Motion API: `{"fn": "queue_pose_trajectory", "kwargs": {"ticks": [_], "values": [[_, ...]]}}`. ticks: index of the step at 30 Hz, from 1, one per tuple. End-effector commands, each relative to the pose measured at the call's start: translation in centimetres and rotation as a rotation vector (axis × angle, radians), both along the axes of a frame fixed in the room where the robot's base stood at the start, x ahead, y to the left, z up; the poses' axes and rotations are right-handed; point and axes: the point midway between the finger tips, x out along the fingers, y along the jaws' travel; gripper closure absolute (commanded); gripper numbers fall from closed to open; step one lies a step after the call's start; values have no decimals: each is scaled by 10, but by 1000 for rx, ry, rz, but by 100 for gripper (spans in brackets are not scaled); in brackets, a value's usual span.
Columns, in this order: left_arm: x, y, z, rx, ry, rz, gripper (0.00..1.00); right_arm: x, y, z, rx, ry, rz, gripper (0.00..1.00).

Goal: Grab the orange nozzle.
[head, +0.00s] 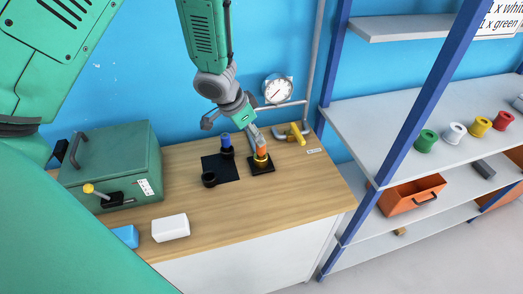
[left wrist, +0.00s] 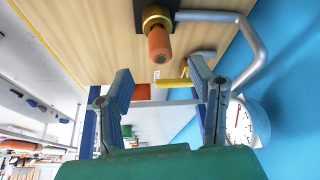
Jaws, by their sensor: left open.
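The orange nozzle (head: 261,153) stands upright in a brass-coloured ring on a small black base on the wooden worktop. It also shows in the left wrist view (left wrist: 159,42), just beyond the fingertips. My left gripper (head: 236,126) is over the worktop, just above and beside the nozzle. In the left wrist view its two fingers (left wrist: 160,68) are spread apart with nothing between them, and the nozzle lies ahead of the gap. I cannot tell whether a finger touches it. My right gripper is not in view.
A green box (head: 112,165) stands left; a shelf (head: 365,130) is right.

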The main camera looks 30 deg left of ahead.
Motion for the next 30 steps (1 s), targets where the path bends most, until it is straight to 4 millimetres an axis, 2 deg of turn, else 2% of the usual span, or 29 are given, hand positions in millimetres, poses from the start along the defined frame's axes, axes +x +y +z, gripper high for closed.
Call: {"fn": "queue_pose_trajectory", "kwargs": {"ticks": [1, 3, 10, 18, 21, 28, 30], "values": [[4, -2, -12, 1, 3, -2, 51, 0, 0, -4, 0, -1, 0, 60], [8, -3, -21, 1, 3, -2, 51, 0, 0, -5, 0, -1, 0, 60], [12, -6, -34, 0, 0, -1, 51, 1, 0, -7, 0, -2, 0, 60], [25, -11, -71, 0, 2, -1, 51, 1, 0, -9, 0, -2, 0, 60], [27, -12, -77, 0, 1, -1, 51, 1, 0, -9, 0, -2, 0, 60], [27, -12, -77, 0, -1, -1, 51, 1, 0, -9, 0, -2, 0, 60], [27, -12, -77, 0, -1, -1, 76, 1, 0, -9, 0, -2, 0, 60]]}}
